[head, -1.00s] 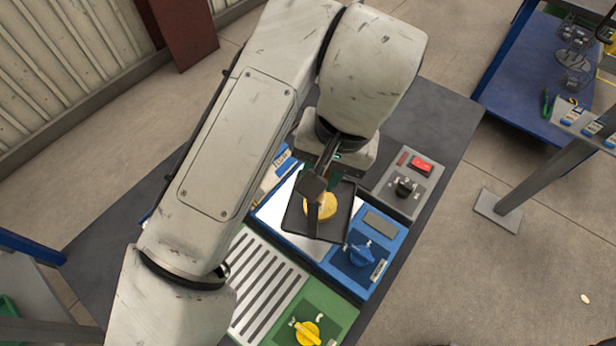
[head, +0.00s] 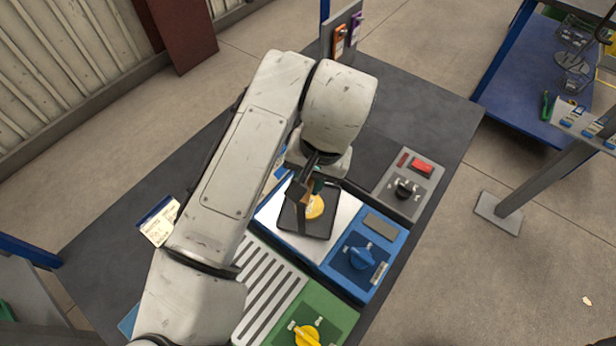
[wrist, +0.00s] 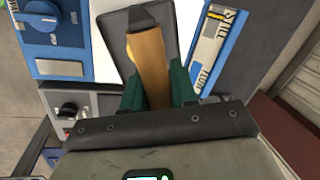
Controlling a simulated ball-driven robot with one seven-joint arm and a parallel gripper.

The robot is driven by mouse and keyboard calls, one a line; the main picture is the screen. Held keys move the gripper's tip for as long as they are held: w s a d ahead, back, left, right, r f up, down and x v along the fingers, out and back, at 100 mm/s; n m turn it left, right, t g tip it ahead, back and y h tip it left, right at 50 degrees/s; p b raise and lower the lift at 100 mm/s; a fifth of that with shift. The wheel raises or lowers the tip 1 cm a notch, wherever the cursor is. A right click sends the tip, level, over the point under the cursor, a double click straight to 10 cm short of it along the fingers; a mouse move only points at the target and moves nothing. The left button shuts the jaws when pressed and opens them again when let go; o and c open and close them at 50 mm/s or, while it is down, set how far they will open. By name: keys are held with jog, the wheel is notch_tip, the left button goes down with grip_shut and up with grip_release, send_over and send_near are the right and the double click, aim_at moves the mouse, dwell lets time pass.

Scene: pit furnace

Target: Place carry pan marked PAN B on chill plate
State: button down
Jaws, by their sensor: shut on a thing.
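A dark square carry pan (head: 297,226) with a round yellow piece (head: 315,207) in it is over the white top of the blue chill plate (head: 345,213). I cannot tell whether the pan touches that surface. No PAN B mark is readable. My gripper (head: 321,187) is shut on the pan's upright handle. In the wrist view, the green fingers of my gripper (wrist: 158,88) close on the tan handle (wrist: 148,58), which has a dark end. The pan (wrist: 112,28) shows behind it, with white chill plate surface (wrist: 105,65) on the left.
A blue knob (head: 361,257) is on the chill unit's front. A green unit (head: 330,303) with a slotted top and yellow knob stands beside it. A grey control box (head: 408,186) with a red switch is right. Orange and purple tags (head: 340,41) hang behind. Dark bench is clear at the back.

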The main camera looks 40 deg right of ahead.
jog(key=shift+f, duration=0.1)
jog(key=c, duration=0.9)
grip_release()
jog(key=r, duration=0.4)
jog(key=s+d+r+p, duration=0.1)
jog(key=r, duration=0.7)
jog(key=shift+s+d+p, duration=0.25)
jog(key=shift+s+p, duration=0.05)
jog(key=shift+s, duration=0.1)
